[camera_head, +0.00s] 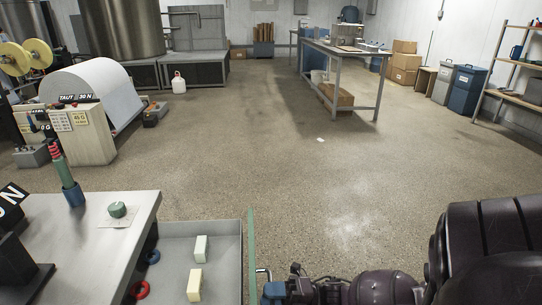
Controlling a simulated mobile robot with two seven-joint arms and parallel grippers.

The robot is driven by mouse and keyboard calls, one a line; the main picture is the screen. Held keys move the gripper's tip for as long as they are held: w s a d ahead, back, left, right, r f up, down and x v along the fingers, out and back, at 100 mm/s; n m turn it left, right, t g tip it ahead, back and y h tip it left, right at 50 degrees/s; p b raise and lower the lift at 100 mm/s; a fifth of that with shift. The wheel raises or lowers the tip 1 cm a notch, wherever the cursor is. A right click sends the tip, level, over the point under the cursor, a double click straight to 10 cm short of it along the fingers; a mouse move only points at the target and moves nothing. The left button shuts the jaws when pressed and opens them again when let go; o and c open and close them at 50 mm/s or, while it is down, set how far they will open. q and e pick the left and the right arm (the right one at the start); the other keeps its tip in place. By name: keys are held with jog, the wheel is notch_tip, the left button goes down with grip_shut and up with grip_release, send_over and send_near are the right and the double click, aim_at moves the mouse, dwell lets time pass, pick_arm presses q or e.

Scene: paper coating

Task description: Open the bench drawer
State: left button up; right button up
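The bench (139,200) stands at the lower left with a grey top. Its drawer (222,232) is open, slid out to the right of the bench, with a green front panel (252,258). A metal handle (264,271) sticks out from the front's right side. Inside lie a pale green block (201,248), a cream block (194,284), a red ring (140,290) and a blue ring (153,257). My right gripper (273,291), with blue at its tip, is right at the handle; its fingers are too small to tell whether they close on it. My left gripper is not in view.
On the bench stand a green-and-blue tool (68,178) and a green round weight (117,209). A machine with a white paper roll (95,93) is at the left. A work table (345,65) stands farther back. The floor beyond the drawer is clear.

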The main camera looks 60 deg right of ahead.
jog(key=v, duration=1.1)
dwell(0.4)
